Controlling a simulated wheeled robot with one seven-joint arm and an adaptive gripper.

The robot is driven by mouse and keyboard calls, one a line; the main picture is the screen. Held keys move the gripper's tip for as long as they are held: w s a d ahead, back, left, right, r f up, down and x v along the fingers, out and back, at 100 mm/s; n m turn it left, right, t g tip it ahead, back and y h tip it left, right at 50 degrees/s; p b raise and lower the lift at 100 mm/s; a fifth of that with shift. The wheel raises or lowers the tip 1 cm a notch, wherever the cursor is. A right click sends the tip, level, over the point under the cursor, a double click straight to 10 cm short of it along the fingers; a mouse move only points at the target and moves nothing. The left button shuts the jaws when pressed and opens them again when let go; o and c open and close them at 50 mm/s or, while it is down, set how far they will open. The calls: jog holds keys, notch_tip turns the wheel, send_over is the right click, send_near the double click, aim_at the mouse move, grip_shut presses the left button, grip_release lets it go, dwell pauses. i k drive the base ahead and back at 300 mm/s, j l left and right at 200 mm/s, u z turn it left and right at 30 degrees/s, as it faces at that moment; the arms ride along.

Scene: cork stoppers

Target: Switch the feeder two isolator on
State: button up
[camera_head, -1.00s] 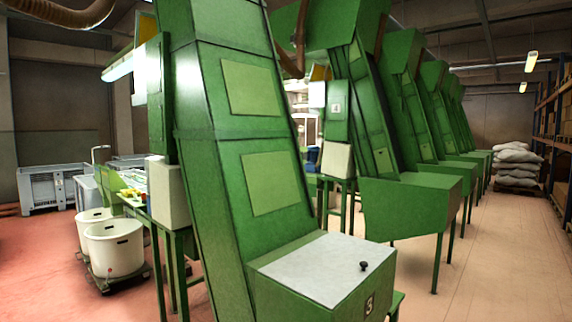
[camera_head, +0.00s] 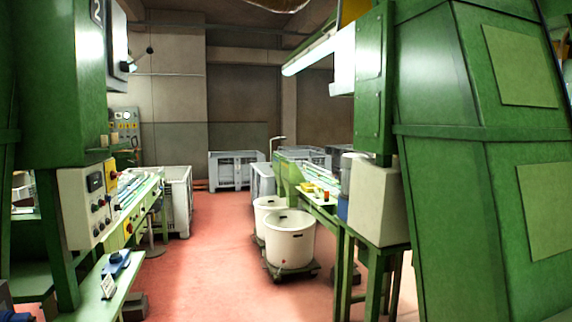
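A green machine marked "2" (camera_head: 60,100) stands at the left edge. A pale control box (camera_head: 88,208) is mounted low on it, with a dark display and several dark knobs. A red-and-yellow switch (camera_head: 112,175) sits on the box's right side, and another yellow fitting (camera_head: 128,232) is lower down. The switch looks like an isolator, but its position is too small to read. A grey box (camera_head: 117,48) also hangs high beside the "2". My gripper is not in view.
A red floor aisle (camera_head: 205,260) runs open through the middle. Two white tubs (camera_head: 290,243) on a wheeled base and a green bench stand right of it. A low green shelf (camera_head: 105,290) with a blue object juts out at front left.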

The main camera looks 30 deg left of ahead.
aim_at(113, 175)
jog(key=i+j+u, duration=0.3)
jog(key=u, duration=0.15)
jog(key=i+j+u, duration=0.15)
jog(key=i+u, duration=1)
jog(key=u, duration=0.2)
jog(key=i+l+u, duration=0.3)
jog(key=u, duration=0.15)
jog(key=i+l+u, duration=0.45)
jog(key=k+j, duration=0.05)
jog(key=j, duration=0.05)
